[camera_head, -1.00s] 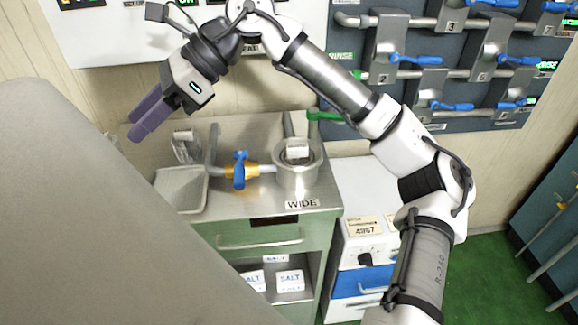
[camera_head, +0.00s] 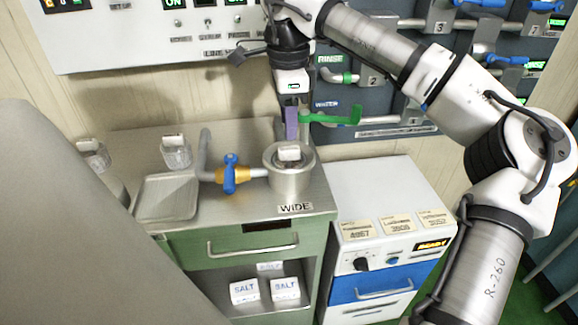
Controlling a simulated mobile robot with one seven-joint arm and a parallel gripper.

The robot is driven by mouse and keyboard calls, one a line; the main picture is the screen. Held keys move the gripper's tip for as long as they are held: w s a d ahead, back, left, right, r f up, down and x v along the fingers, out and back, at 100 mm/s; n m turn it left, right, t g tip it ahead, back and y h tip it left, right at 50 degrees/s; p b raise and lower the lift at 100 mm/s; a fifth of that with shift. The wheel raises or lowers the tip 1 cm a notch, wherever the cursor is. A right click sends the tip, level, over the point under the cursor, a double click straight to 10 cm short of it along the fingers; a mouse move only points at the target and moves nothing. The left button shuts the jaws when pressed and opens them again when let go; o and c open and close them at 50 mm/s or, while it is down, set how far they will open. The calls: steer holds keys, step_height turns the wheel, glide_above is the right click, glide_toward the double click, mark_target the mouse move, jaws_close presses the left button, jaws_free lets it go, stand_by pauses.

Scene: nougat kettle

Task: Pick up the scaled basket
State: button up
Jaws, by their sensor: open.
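My gripper (camera_head: 291,122) points straight down with its purple fingers above the back of a round metal pot (camera_head: 289,184). The fingers are seen nearly edge-on, apart from each other in depth, with nothing visible held. A small white block (camera_head: 289,153) shows in the pot's mouth, below the fingertips. Two small clear or wire-like baskets, each with a white top, stand at the left: one (camera_head: 176,154) behind the metal tray, one (camera_head: 92,156) further left. I cannot tell which of these is the scaled basket.
A shallow metal tray (camera_head: 164,199) lies on the steel counter (camera_head: 228,142). A pipe with a blue valve handle (camera_head: 229,173) runs to the pot. A green lever (camera_head: 332,118) is close right of my fingers. A white cabinet (camera_head: 372,190) stands at right.

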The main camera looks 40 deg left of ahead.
mark_target(289, 149)
steer(key=shift+d+f+p, duration=0.1)
steer(key=shift+f+p, duration=0.25)
steer(key=shift+f, duration=2.75)
steer(key=shift+c, duration=0.4)
jaws_close()
